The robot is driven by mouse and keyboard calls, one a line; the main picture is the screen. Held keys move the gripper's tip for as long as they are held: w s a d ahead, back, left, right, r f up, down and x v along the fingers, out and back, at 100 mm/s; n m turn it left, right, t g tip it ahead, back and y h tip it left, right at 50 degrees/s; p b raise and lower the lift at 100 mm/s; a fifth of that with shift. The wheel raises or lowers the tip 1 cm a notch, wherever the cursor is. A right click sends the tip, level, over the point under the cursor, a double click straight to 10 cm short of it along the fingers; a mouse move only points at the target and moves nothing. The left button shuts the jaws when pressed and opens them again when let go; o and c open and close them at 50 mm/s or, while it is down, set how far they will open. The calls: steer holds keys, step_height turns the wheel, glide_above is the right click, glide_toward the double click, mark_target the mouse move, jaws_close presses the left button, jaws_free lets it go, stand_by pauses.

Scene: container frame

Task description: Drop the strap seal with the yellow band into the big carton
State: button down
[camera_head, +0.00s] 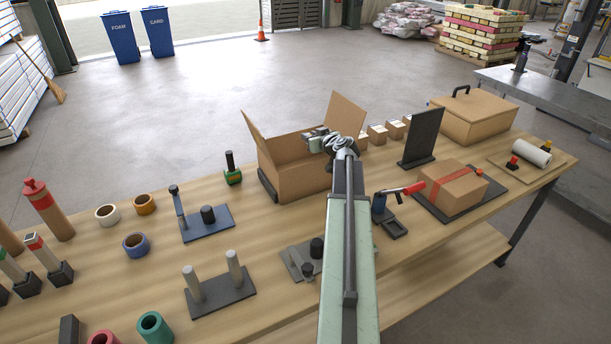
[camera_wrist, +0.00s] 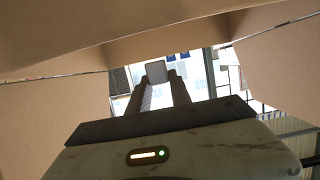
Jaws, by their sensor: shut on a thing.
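The big carton (camera_head: 303,181) stands open on the workbench with flaps raised. Its brown cardboard also fills much of the wrist view (camera_wrist: 40,115). My gripper (camera_head: 319,139) is over the carton's opening at its right part. In the wrist view my gripper's two fingers (camera_wrist: 158,76) are shut on a small grey piece (camera_wrist: 155,71). No yellow band shows on this piece, so I cannot tell from its look that it is the strap seal. My wrist hides part of the carton's right side in the head view.
A dark upright panel (camera_head: 422,136) and a red-taped box (camera_head: 454,188) stand right of the carton. A closed carton (camera_head: 473,117) is behind them. A green-based stamp (camera_head: 232,170) stands left of the carton. A blue tape stand (camera_head: 207,222) and a two-post stand (camera_head: 219,288) are nearer.

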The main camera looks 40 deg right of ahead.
step_height(320, 180, down, 2)
steer(key=shift+b, duration=0.45)
steer(key=shift+r, duration=0.1)
steer(key=c, duration=1.1)
jaws_free()
steer(key=shift+s, duration=0.1)
steer(key=p+v, duration=0.2)
steer(key=v, duration=0.5)
steer(key=shift+s+a+p, duration=0.25)
steer(key=shift+s+p, duration=0.05)
steer(key=shift+r, duration=0.15)
